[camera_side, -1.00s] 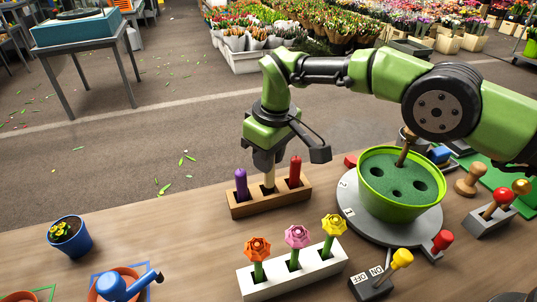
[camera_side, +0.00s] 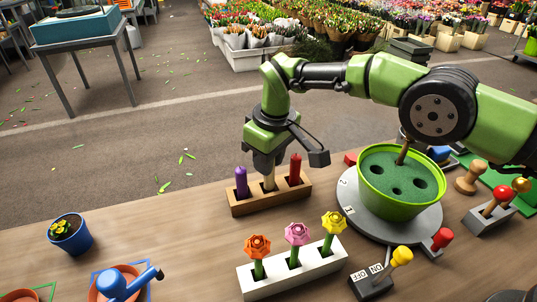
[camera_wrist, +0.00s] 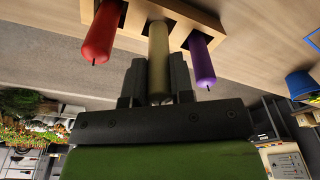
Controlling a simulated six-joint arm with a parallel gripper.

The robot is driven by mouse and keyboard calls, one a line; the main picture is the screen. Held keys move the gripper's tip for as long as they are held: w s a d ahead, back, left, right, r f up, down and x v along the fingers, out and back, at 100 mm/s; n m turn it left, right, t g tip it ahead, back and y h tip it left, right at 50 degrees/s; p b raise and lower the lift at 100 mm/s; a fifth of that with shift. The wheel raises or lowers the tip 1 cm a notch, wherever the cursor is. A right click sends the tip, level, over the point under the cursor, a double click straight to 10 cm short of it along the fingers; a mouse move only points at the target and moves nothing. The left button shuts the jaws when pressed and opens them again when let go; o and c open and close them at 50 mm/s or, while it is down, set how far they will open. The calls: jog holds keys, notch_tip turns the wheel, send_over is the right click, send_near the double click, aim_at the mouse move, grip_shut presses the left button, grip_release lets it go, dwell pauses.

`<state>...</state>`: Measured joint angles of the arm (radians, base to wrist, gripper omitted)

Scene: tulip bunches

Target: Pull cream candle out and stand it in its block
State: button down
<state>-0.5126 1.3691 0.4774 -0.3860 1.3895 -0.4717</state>
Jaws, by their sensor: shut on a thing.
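The cream candle (camera_side: 269,181) stands upright in the middle hole of the wooden block (camera_side: 270,201). My gripper (camera_side: 268,165) is shut on its upper part from above. In the wrist view the cream candle (camera_wrist: 158,58) runs between the fingers of my gripper (camera_wrist: 158,85), with its lower end in the block (camera_wrist: 197,13). A purple candle (camera_side: 241,182) stands in the left hole and a red candle (camera_side: 295,168) in the right hole. The cream candle's top is hidden by the gripper in the side view.
A green pot (camera_side: 398,205) with dark holes and a brown stick stands on a grey turntable (camera_side: 358,220) to the right. A white block (camera_side: 292,276) with orange, pink and yellow flowers is in front. A switch box (camera_side: 371,284) is near it.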

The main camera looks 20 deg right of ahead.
jog(key=shift+f, duration=1.3)
jog(key=c, duration=0.9)
grip_release()
notch_tip(320, 180, up, 10)
jog(key=s, duration=0.1)
jog(key=shift+d, duration=0.35)
jog(key=shift+f, duration=0.1)
